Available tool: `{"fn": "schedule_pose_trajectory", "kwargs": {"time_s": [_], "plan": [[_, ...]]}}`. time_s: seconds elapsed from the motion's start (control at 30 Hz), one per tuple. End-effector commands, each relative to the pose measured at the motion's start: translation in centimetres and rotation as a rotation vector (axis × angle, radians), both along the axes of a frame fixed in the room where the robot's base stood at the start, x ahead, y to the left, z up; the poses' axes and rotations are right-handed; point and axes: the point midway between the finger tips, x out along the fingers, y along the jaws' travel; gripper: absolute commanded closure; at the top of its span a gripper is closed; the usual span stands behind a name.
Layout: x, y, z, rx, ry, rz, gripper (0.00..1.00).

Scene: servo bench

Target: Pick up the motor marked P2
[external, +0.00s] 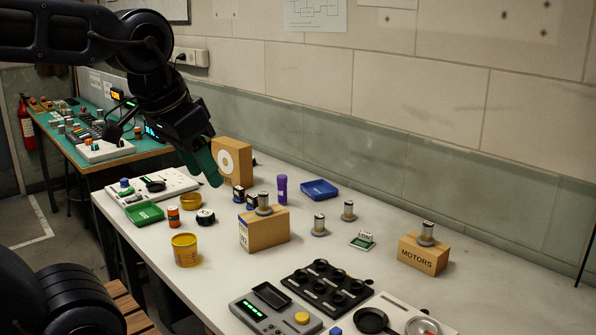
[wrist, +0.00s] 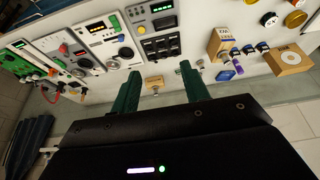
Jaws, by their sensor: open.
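Several silver motors with dark tops show in the external view. One motor (external: 264,201) stands on a cardboard box (external: 265,232), and another (external: 426,232) stands on the box labelled MOTORS (external: 422,256). Two more, a nearer one (external: 319,225) and a farther one (external: 348,211), stand on the bench between those boxes. I cannot read a P2 mark on any of them. My gripper (external: 205,172) hangs in the air over the left part of the bench, apart from every motor. Its green fingers (wrist: 155,62) are apart and empty in the wrist view.
A tall cardboard box (external: 232,160) stands just behind my gripper. A yellow tub (external: 185,250), a purple cylinder (external: 282,188), a blue tray (external: 319,189) and a black tray with round wells (external: 325,284) are on the bench. The far right of the bench is clear.

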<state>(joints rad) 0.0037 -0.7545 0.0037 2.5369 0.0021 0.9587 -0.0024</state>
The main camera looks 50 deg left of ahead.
Motion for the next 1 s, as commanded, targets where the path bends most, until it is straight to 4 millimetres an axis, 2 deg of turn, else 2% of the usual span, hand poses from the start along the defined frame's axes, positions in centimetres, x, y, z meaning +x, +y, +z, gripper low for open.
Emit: {"fn": "schedule_pose_trajectory", "kwargs": {"time_s": [0.43,0.5,0.77,0.87,1.0], "plan": [[0.0,0.0,0.0,0.000,0.000,0.000,0.55],[0.0,0.0,0.0,0.000,0.000,0.000,0.50],[0.1,0.0,0.0,-0.003,0.000,0.004,0.50],[0.9,-0.1,0.2,-0.026,0.004,0.033,0.50],[3.5,-0.3,0.6,-0.105,0.016,0.136,0.50]]}}
